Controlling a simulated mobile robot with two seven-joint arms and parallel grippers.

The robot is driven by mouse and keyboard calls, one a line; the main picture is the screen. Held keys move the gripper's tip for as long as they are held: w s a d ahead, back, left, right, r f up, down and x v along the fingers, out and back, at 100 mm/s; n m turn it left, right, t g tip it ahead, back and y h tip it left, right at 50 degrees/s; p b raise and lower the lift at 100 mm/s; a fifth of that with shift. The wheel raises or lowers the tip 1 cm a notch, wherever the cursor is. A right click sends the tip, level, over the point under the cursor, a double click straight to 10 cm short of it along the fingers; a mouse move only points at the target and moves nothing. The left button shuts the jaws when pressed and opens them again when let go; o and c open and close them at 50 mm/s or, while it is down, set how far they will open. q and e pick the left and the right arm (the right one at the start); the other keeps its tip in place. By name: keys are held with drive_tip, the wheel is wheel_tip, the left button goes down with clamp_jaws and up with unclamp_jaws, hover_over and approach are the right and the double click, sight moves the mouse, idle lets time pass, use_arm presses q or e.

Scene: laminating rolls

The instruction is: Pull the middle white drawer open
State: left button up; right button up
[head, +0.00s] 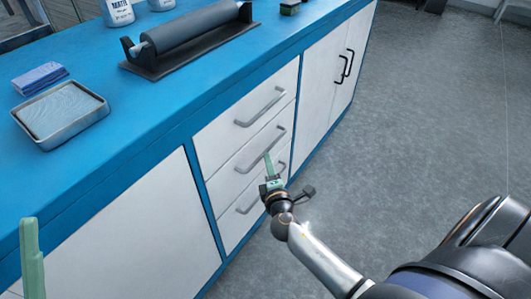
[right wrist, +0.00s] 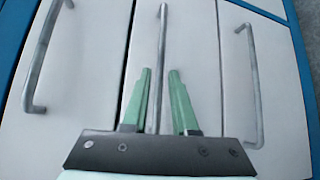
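The middle white drawer (head: 224,191) is the second of three stacked fronts in the blue-framed cabinet. It looks shut and flush with its neighbours. Its grey bar handle (head: 277,138) runs across the front. My right gripper (head: 268,157) is at this handle. In the right wrist view the middle handle (right wrist: 162,40) passes between the two green fingers of the gripper (right wrist: 160,72), with gaps on both sides; the fingers are open. My left gripper (head: 32,258) shows only as a green finger at the lower left, away from the drawers, so its opening is hidden.
The upper drawer handle (head: 260,107) and lower drawer handle (head: 247,203) are close to my right gripper. A cabinet door (head: 318,85) with black handles is to the right. A roller (head: 190,32) and a metal tray (head: 60,145) stand on the blue worktop.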

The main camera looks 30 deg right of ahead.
sight(266, 150)
drive_tip(key=b+x, duration=0.1)
drive_tip(key=x, duration=0.5)
clamp_jaws()
idle(1.4)
